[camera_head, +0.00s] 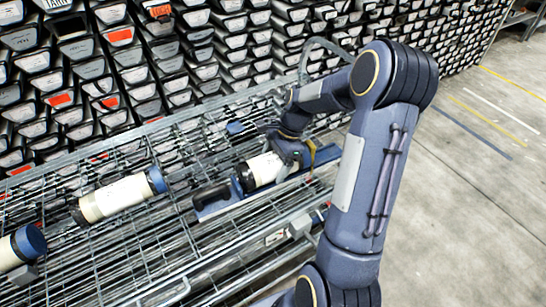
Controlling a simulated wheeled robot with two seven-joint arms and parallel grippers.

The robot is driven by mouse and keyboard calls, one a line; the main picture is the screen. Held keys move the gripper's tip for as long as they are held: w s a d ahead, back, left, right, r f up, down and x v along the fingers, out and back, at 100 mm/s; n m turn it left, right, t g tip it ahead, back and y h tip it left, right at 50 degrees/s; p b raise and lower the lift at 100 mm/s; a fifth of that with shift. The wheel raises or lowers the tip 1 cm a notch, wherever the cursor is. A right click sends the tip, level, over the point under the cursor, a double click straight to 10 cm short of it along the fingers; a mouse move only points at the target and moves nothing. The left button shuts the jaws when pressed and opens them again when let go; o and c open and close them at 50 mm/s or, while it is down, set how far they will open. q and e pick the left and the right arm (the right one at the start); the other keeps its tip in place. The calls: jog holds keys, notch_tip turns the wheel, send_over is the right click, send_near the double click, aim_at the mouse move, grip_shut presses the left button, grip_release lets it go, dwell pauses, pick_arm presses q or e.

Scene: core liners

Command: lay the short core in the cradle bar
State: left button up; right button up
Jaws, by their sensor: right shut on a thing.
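The short core (263,170), a cream cylinder with a dark end cap, is at the blue-and-black cradle bar (217,203) on the wire shelf. It lines up roughly with the bar's length. I cannot tell whether it rests in the bar or is held just above it. My right gripper (291,160) reaches down from the right and is shut on the core's right part, hiding that end. The fingertips are partly hidden by the wrist. My left gripper is not in view.
A longer cream core (118,196) with a blue cap lies on the wire shelf (160,262) to the left. Another blue-capped core (14,250) is at the left edge. A small blue round thing (235,128) sits behind the bar. Stacked core trays (120,60) fill the back.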

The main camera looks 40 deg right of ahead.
jog(key=shift+f, duration=0.2)
jog(key=o, duration=1.9)
jog(key=shift+c, duration=0.2)
jog(key=v, duration=1.2)
jog(key=shift+a+r, duration=0.15)
jog(key=shift+a, duration=0.05)
jog(key=s+a+r+n+t, duration=0.2)
jog(key=s+a+n+t, duration=0.2)
jog(key=s+a+n, duration=1.4)
jog(key=shift+a+t+h, duration=0.4)
jog(key=shift+a, duration=0.2)
